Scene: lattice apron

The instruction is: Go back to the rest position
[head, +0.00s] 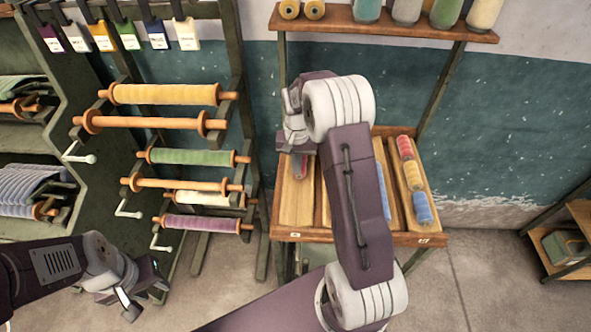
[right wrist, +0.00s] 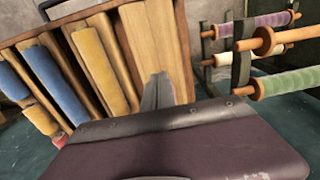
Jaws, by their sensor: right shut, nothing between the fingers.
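My right arm rises through the middle of the head view, and my right gripper (head: 297,150) hangs over the left part of a sloped wooden tray (head: 290,236). In the right wrist view the gripper's grey fingertips (right wrist: 160,92) are together with nothing between them, in front of a bare wooden slot. They look apart from the wood, but the gap is hard to judge. My left gripper (head: 140,290) is low at the left, in front of the spool rack and near its lower crank handles. It appears empty; its finger opening is unclear.
The tray holds yellow, blue and red rolls (head: 412,176). A rack with horizontal spools (head: 165,94) and cranks stands left of it. A shelf with thread cones (head: 350,22) is above the tray. Floor (head: 470,285) is clear at lower right, before a small shelf (head: 570,245).

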